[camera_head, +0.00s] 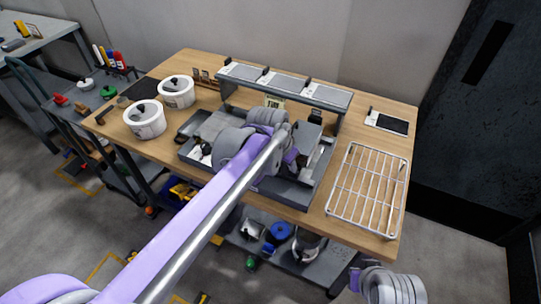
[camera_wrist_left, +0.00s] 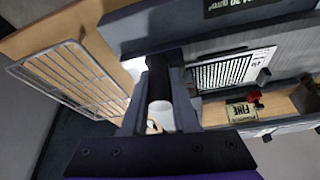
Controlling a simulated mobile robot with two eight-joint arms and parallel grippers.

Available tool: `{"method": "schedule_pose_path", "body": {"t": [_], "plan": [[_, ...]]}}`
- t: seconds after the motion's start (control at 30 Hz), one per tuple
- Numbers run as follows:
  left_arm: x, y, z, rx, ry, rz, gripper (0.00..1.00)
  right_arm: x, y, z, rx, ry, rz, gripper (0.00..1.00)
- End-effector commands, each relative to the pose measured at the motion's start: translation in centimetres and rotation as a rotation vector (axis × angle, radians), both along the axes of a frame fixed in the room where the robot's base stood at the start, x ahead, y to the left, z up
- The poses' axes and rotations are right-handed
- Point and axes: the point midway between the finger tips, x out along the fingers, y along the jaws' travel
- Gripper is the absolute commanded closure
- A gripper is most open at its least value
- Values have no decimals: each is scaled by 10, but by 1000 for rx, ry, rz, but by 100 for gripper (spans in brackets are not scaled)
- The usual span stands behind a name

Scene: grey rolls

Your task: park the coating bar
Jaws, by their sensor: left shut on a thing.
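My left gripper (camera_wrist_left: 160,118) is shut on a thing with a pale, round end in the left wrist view. A dark upright piece (camera_wrist_left: 158,78) lies in line with it. I take the held thing to be the coating bar, but its full shape is hidden. In the head view my left arm reaches over the grey tray (camera_head: 305,197), and its wrist covers the fingers and what they hold. A raised grey rack (camera_head: 345,98) with several panels stands behind the wrist. My right arm shows only in part at the lower right; its fingers are out of sight.
A wire rack (camera_head: 368,190) lies at the table's right, also in the left wrist view (camera_wrist_left: 75,75). Two white pots (camera_head: 145,119) (camera_head: 177,91) stand left on the wooden table (camera_head: 390,145). A small dark-screened device (camera_head: 387,121) lies at the back right. A "FINE" card (camera_wrist_left: 236,114) shows nearby.

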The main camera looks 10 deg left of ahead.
Motion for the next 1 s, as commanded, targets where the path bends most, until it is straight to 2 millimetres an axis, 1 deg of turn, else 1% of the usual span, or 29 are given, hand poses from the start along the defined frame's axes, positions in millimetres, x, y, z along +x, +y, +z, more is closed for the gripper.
{"method": "schedule_pose_path", "body": {"t": [0.03, 0.2, 0.6, 0.63, 0.77, 0.8, 1.0], "plan": [[-3, -7, 0, -1, 1, -4, 100, 0, 0, 1, 0, 0, 0, 100], [-6, -17, 0, -1, 2, -2, 100, 0, 0, 2, 0, -1, 0, 100], [-7, -20, 0, -4, 2, -2, 100, 0, 0, 2, 0, -1, 0, 100], [-7, -20, 0, -4, 2, -2, 69, 0, 0, 2, 0, -1, 0, 100], [-7, -20, 0, -3, 2, -2, 46, 0, 0, 2, 0, -1, 0, 100], [-7, -19, 0, -2, 1, -1, 43, 0, 0, 2, 0, -1, 0, 100], [-6, -18, 0, -1, 0, 0, 43, 0, 0, 2, 0, -1, 0, 100]]}}
